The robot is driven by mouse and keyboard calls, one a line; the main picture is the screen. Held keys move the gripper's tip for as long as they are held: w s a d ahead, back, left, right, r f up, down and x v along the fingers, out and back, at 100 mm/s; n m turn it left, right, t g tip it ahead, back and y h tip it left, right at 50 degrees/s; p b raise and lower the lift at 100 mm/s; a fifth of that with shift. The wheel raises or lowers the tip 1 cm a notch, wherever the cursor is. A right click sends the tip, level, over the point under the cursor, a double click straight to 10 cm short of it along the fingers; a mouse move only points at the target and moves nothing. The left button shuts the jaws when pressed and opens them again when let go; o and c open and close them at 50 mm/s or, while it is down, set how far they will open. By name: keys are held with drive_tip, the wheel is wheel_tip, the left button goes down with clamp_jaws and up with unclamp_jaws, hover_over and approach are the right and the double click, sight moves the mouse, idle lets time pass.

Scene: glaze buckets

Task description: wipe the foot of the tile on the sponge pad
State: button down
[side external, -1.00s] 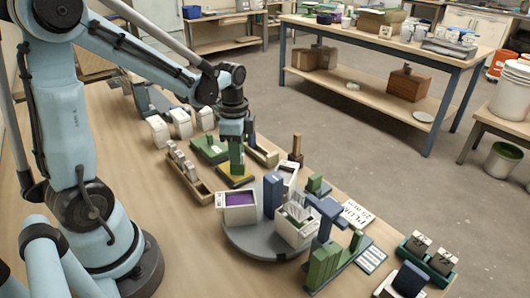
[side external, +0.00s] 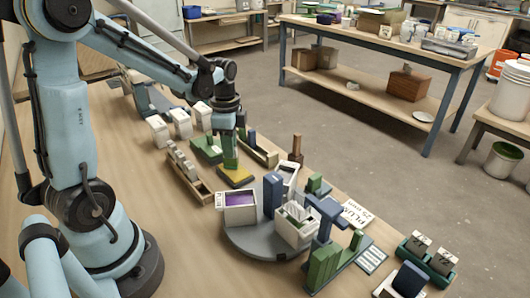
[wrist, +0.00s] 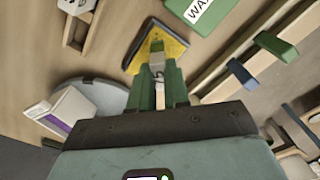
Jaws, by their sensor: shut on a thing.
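My gripper (side external: 229,160) is shut on the tile and hangs close over the sponge pad. The pad is a yellow slab (side external: 238,177) in a dark tray. In the wrist view a narrow pale tile (wrist: 159,92) with a dark mark shows between my green fingers. The pad (wrist: 175,47) lies just beyond the fingertips there, partly covered by them. In the side view the tile cannot be made out apart from the fingers. Whether its foot touches the pad is hidden.
A grey round turntable (side external: 244,243) with a purple-filled bucket (side external: 240,199) and other buckets stands in front. A wooden rack of pale tiles (side external: 186,168) is left of the pad. A green wax block (wrist: 207,14) and a wooden trough (side external: 264,155) stand close behind.

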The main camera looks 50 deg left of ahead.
drive_tip(key=shift+d, duration=0.85)
drive_tip(key=shift+d, duration=0.1)
drive_tip(key=shift+d, duration=0.75)
drive_tip(key=shift+a, duration=0.15)
drive_tip(key=shift+a, duration=0.8)
drive_tip(key=shift+a, duration=0.15)
drive_tip(key=shift+a, duration=0.7)
